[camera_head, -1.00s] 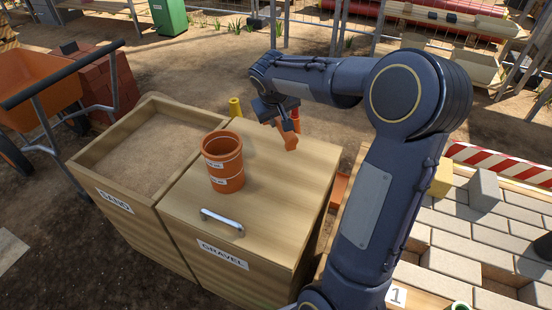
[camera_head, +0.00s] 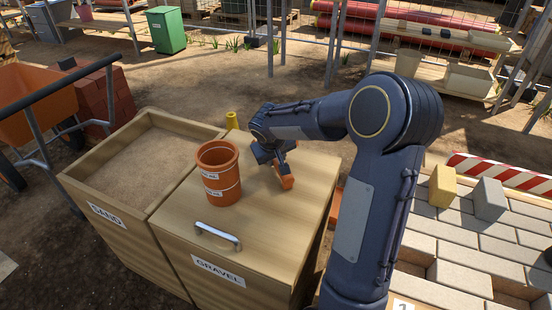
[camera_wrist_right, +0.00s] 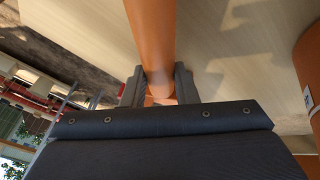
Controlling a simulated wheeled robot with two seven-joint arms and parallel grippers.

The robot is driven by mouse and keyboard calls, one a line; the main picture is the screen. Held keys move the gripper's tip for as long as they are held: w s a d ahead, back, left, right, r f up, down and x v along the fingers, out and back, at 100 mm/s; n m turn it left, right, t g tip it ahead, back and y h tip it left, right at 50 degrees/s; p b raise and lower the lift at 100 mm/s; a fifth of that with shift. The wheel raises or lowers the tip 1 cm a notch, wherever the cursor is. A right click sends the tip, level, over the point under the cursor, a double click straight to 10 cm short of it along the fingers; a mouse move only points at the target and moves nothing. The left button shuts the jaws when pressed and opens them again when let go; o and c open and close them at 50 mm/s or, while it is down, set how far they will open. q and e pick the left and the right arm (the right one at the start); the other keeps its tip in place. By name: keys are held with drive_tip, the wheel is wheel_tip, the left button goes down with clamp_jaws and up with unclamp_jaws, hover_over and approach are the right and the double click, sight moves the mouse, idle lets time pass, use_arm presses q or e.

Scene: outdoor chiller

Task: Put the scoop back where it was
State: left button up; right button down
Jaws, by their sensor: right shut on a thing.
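The orange scoop (camera_head: 286,182) is in my right gripper (camera_head: 277,160), just over or on the wooden lid of the gravel bin (camera_head: 270,215). I cannot tell whether it touches the lid. In the right wrist view the scoop's orange, rounded part (camera_wrist_right: 150,30) passes between the two dark fingers of my right gripper (camera_wrist_right: 159,85), which is shut on it. The orange measuring bucket (camera_head: 219,185) stands upright on the lid, left of the scoop and apart from it. My left gripper is not in view.
The open sand bin (camera_head: 135,165) adjoins the gravel bin on the left. A metal handle (camera_head: 218,235) sits on the lid's front. Paving blocks (camera_head: 460,235) lie at right, with a striped barrier (camera_head: 500,172) behind. An orange wheelbarrow (camera_head: 30,100) stands at far left.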

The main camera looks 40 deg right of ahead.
drive_tip(key=shift+f, duration=0.2)
drive_tip(key=c, duration=1.1)
unclamp_jaws()
drive_tip(key=shift+r, duration=0.1)
drive_tip(key=shift+c, duration=0.2)
drive_tip(key=shift+r, duration=0.1)
